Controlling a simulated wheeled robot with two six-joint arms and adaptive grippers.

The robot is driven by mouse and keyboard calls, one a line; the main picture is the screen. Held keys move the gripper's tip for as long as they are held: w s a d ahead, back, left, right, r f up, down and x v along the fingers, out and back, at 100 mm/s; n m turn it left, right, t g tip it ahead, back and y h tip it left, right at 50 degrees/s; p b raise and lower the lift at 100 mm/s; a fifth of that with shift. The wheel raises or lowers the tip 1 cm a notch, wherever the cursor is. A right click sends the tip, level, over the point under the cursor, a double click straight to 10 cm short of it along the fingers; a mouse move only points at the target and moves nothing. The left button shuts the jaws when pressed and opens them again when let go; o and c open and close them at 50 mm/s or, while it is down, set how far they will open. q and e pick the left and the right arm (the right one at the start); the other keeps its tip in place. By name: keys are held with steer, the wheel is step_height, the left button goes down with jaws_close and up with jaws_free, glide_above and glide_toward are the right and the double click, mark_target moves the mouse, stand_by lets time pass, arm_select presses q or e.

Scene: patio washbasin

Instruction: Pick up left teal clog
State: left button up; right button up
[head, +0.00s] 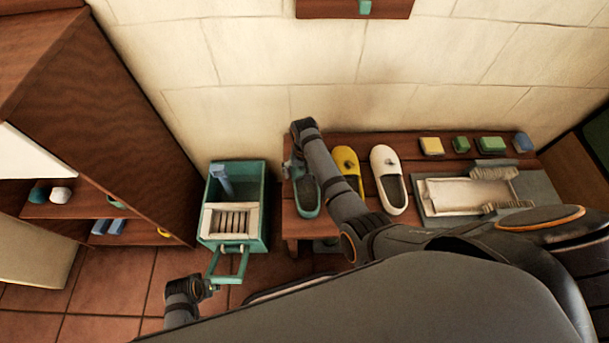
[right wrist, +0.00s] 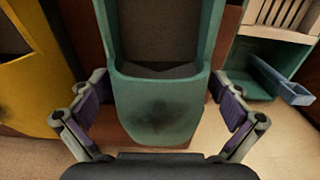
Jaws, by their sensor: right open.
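The teal clog (head: 308,199) lies at the left end of the wooden bench, left of the yellow clog; my right arm covers part of it in the head view. In the right wrist view the teal clog (right wrist: 160,105) fills the middle and has a dark smudge on its toe. My right gripper (head: 293,165) is over the toe end. In the wrist view its open fingers (right wrist: 162,103) stand on both sides of the toe, with gaps. My left gripper (head: 213,287) is low at the teal caddy's handle; whether it grips the handle is unclear.
The teal caddy (head: 257,205) holds a blue item and a slatted white piece. A yellow clog (head: 347,162) and a white clog (head: 389,180) lie to the right, then a grey basin (head: 430,200) and several sponges. A wooden shelf (head: 130,110) stands left.

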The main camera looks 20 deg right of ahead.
mark_target(313, 184)
steer(key=c, duration=1.1)
arm_select(q)
steer(key=shift+r, duration=0.1)
arm_select(e)
steer(key=shift+r, duration=0.15)
steer(key=shift+r, duration=0.2)
steer(key=r+p, duration=0.1)
steer(key=r, duration=0.1)
steer(key=r+p, duration=0.1)
steer(key=r, duration=0.1)
steer(key=shift+s+d+p, duration=0.2)
steer(key=shift+s+p, duration=0.1)
steer(key=shift+s, duration=0.1)
arm_select(q)
steer(key=s+a+f+p, duration=0.1)
steer(key=s+f+p, duration=0.1)
steer(key=s, duration=0.4)
steer(key=s+a+f+p, duration=0.1)
steer(key=s+f+p, duration=0.2)
steer(key=s+f, duration=0.2)
steer(key=shift+s+a+f, duration=0.3)
steer(key=shift+s, duration=0.25)
arm_select(e)
steer(key=s+d+r, duration=0.4)
steer(key=s+r, duration=0.4)
steer(key=s, duration=0.4)
steer(key=shift+d+r, duration=0.2)
steer(key=shift+d, duration=0.2)
